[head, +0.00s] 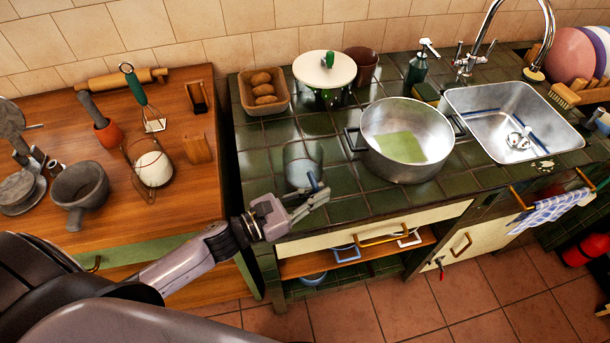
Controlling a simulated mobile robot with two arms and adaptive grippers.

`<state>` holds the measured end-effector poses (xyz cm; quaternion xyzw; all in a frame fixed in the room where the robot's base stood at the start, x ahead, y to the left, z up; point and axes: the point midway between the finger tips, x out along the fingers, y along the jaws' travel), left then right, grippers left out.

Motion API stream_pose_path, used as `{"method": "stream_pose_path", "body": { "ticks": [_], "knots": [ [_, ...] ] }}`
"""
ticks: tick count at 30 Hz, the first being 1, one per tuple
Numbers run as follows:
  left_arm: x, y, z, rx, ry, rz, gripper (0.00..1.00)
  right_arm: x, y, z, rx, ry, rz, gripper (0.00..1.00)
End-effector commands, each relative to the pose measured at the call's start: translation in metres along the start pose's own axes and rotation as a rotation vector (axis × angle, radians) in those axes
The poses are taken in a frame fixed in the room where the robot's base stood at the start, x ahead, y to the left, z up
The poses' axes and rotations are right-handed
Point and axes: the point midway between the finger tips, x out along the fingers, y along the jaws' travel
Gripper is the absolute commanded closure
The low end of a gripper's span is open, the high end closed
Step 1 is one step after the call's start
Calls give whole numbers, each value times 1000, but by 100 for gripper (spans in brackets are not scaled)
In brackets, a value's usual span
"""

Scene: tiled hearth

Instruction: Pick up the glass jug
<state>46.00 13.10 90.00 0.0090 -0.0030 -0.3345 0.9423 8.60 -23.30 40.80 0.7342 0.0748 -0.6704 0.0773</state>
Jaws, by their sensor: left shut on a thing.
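The glass jug (303,160) is clear and stands upright at the front left of the green tiled counter. Its near side shows a bluish handle. My left gripper (316,194) comes in from the lower left and is shut on the jug at this near, handle side. The fingertips partly cover the handle, so the exact contact is hard to see. I cannot tell whether the jug's base touches the tiles. My right gripper is not in view.
A large metal pot (400,140) stands just right of the jug. Behind are a basket of potatoes (264,91) and a white-lidded pot (325,72). A sink (515,122) is further right. A wooden worktop (195,205) with utensils lies left, across a narrow gap.

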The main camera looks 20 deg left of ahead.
Motion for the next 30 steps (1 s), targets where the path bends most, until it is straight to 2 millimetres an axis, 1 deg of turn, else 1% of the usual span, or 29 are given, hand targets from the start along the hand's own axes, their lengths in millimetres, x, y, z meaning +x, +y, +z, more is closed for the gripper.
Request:
{"method": "stream_pose_path", "body": {
  "ticks": [16,20,23,26,29,30],
  "knots": [
    [1,0,3,4,-5,-1,100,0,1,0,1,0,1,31],
    [1,0,9,6,-6,-3,100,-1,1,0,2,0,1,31],
    [1,0,20,7,-6,-3,100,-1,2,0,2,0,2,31],
    [0,0,38,8,-7,-5,100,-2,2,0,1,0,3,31],
    [0,0,65,13,-8,-7,100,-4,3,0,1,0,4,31],
    [0,1,77,15,-8,-7,100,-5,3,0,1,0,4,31]
  ]
}}
